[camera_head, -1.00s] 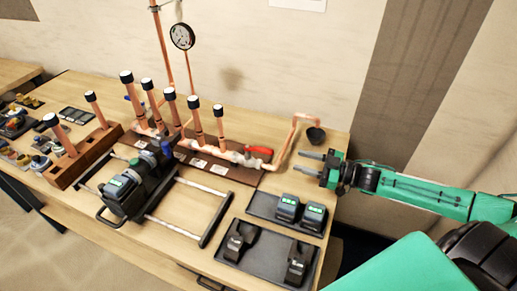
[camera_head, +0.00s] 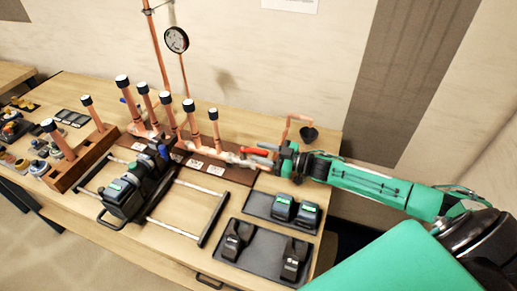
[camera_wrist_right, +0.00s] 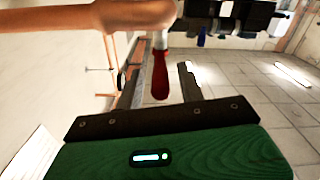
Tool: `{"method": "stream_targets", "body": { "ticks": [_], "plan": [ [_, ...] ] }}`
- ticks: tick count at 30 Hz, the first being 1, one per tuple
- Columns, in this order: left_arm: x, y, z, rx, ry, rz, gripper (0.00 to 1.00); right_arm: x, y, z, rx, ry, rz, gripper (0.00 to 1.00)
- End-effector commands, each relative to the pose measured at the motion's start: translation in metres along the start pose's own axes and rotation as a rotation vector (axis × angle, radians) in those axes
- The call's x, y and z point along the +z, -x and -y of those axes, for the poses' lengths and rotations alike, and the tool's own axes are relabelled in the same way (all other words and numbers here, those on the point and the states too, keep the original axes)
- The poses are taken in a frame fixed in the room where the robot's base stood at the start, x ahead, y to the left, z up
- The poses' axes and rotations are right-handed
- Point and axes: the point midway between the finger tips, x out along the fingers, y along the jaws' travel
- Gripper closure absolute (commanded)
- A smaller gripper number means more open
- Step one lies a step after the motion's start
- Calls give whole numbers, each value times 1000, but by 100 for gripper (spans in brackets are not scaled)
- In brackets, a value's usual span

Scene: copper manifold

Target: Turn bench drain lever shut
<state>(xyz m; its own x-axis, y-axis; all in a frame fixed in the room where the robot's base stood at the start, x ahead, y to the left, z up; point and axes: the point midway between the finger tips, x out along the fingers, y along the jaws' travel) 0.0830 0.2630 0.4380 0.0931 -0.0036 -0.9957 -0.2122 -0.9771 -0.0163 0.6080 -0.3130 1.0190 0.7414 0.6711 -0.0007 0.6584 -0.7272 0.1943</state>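The red drain lever (camera_head: 254,151) sits on the valve at the right end of the copper manifold (camera_head: 225,155), pointing right, roughly along the pipe. My right gripper (camera_head: 263,154) is at the lever's free end with its two fingers apart. In the right wrist view the red lever (camera_wrist_right: 160,75) hangs below the copper pipe (camera_wrist_right: 120,22) and appears between the two open fingers. I cannot tell whether either finger touches it. My left gripper is not in view.
Black trays (camera_head: 259,269) with dark tool parts lie in front of my right arm. A bent copper drain pipe (camera_head: 288,128) and dark cup (camera_head: 309,135) stand behind the gripper.

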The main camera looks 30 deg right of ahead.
Motion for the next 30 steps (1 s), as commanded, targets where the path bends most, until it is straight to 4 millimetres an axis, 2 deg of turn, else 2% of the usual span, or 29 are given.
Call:
{"method": "stream_targets", "body": {
  "ticks": [6,14,15,21,30],
  "plan": [
    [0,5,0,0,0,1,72,-1,-14,0,0,0,-1,61],
    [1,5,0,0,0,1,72,0,-15,0,-1,0,0,61],
    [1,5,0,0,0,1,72,0,-15,0,-1,0,0,63],
    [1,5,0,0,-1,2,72,0,-15,0,-1,0,0,100],
    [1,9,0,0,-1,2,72,-2,-16,3,26,-2,2,100]
  ]
}}
